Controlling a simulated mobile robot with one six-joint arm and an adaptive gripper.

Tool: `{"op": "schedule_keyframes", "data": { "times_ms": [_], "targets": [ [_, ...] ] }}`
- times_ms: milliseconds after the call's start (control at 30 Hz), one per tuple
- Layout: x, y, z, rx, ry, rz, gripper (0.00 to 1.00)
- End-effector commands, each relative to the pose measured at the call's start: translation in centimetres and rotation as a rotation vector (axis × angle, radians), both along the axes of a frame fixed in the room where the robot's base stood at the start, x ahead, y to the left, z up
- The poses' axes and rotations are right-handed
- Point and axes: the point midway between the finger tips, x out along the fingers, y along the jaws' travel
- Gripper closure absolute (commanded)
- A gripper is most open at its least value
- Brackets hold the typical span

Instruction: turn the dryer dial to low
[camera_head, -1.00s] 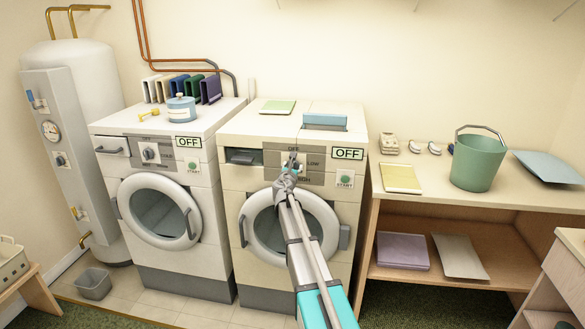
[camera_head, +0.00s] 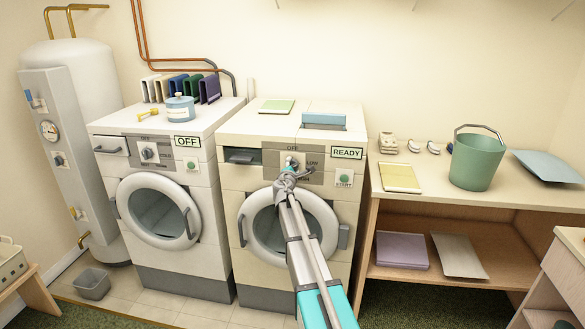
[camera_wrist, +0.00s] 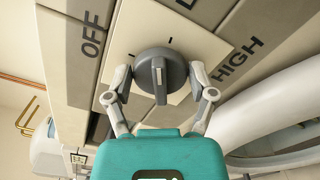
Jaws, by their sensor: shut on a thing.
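The dryer dial (camera_wrist: 160,70) is a round dark grey knob with a raised grip bar, on the front panel of the right machine, the dryer (camera_head: 233,185). My gripper (camera_head: 288,170) reaches it from the front. In the wrist view my gripper (camera_wrist: 161,80) has its two fingers shut on opposite sides of the dial. The bar's light line points up, roughly towards the tick near a cut-off label starting with L. OFF (camera_wrist: 92,35) is at left and HIGH (camera_wrist: 240,58) at right. The dryer's display (camera_head: 347,153) reads READY.
A second machine (camera_head: 195,215) with its own dial stands at left, its display (camera_head: 187,142) reading OFF. The dryer's start button (camera_head: 344,177) is right of the dial, and its round door (camera_head: 325,220) is below. A shelf table (camera_head: 470,200) with a green bucket (camera_head: 478,160) stands at right.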

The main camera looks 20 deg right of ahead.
Motion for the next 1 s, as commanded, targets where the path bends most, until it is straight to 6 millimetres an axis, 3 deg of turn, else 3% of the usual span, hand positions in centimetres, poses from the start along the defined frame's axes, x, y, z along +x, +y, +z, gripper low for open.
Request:
{"op": "schedule_keyframes", "data": {
  "times_ms": [400,1000],
  "targets": [
    [-0.07,-0.10,-0.16,0.238,-0.160,-0.001,0.76],
    [-0.08,-0.07,-0.18,0.288,-0.195,-0.002,0.76]
  ]
}}
